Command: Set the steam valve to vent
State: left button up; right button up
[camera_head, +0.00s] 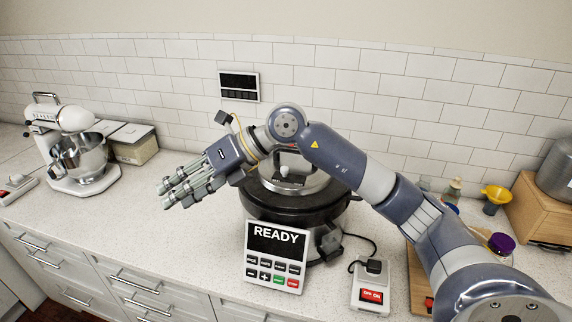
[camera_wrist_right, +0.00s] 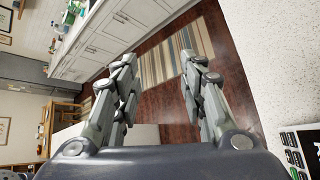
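A black and steel multicooker (camera_head: 288,213) stands on the counter, its front panel (camera_head: 275,256) reading "READY". A small white knob (camera_head: 284,171), which may be the steam valve, shows on top of its lid, partly behind my right arm. I cannot tell which setting it is at. My right gripper (camera_head: 166,194) is to the left of the cooker, above the counter, pointing left and away from the lid. In the right wrist view its fingers (camera_wrist_right: 158,62) are spread with nothing between them. My left gripper is not in view.
A stand mixer (camera_head: 77,150) and a box (camera_head: 134,147) stand at the left. A switch box (camera_head: 371,290) with a red lit switch and a cable is right of the cooker. A yellow funnel (camera_head: 496,193) and a wooden box (camera_head: 540,207) are at the right. The counter left of the cooker is clear.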

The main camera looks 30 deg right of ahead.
jog(key=w+d+m+h, duration=0.15)
jog(key=d+h, duration=0.35)
jog(key=d, duration=0.6)
jog(key=m+h, duration=0.3)
jog(key=h, duration=0.3)
send_near(285, 168)
jog(key=p+x, duration=0.4)
jog(key=x, duration=0.3)
jog(key=shift+w+f, duration=0.3)
jog(key=shift+f, duration=0.3)
grip_shut()
